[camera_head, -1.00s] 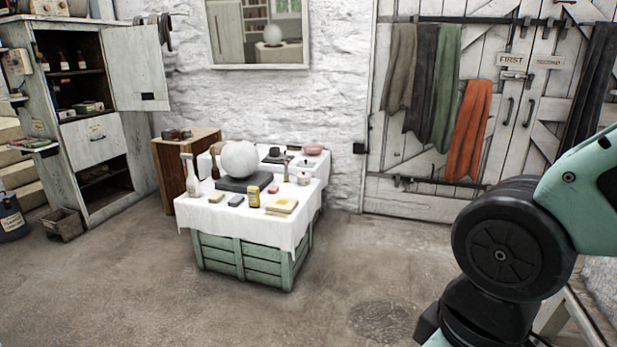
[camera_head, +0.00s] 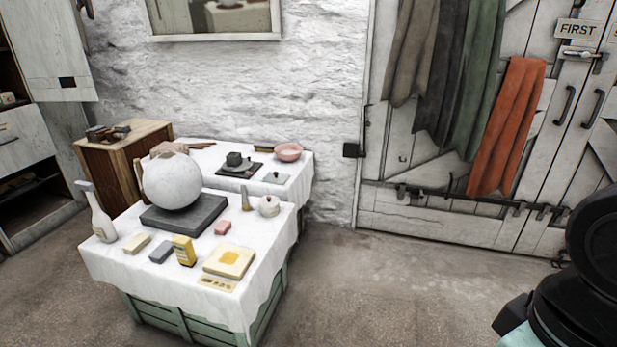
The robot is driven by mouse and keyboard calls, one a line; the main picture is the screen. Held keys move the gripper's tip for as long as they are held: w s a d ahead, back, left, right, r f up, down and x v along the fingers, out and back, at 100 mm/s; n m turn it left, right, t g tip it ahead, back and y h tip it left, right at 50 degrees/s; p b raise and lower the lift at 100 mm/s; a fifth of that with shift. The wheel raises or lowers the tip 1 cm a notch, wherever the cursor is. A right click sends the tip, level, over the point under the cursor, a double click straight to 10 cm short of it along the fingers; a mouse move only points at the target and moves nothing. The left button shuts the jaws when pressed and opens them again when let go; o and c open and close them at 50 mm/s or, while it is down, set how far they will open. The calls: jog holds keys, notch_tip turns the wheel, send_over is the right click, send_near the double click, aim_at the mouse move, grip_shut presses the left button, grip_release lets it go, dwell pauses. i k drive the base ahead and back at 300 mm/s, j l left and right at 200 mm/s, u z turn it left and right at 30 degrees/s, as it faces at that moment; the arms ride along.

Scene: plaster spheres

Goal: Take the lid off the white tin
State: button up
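A small round white pot with a knobbed top (camera_head: 269,206) stands on the right side of the cloth-covered crate table (camera_head: 205,300). It looks like the white tin, with its lid on, but it is small in the picture. A brush-like item (camera_head: 246,196) stands close to its left. My gripper is not in view; only dark and green parts of my arm show at the right edge, well apart from the table.
A large plaster sphere (camera_head: 172,181) sits on a dark slab (camera_head: 184,214) left of the pot. Floor (camera_head: 390,280) to the right is clear.

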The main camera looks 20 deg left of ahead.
aim_at(270, 202)
jog(key=i+u, duration=0.2)
jog(key=i, duration=0.25)
jog(key=i+l+u, duration=0.25)
jog(key=i, duration=0.2)
jog(key=i+l+u, duration=0.2)
jog(key=i, duration=0.25)
jog(key=i+u, duration=0.3)
jog(key=u, duration=0.15)
jog(key=i+l+u, duration=0.1)
jog(key=i+u, duration=0.15)
jog(key=u, duration=0.15)
jog(key=i+l+u, duration=0.2)
jog(key=u, duration=0.25)
jog(key=i+l+u, duration=0.25)
jog(key=u, duration=0.15)
jog(key=i+l+u, duration=0.15)
jog(key=l+u, duration=0.3)
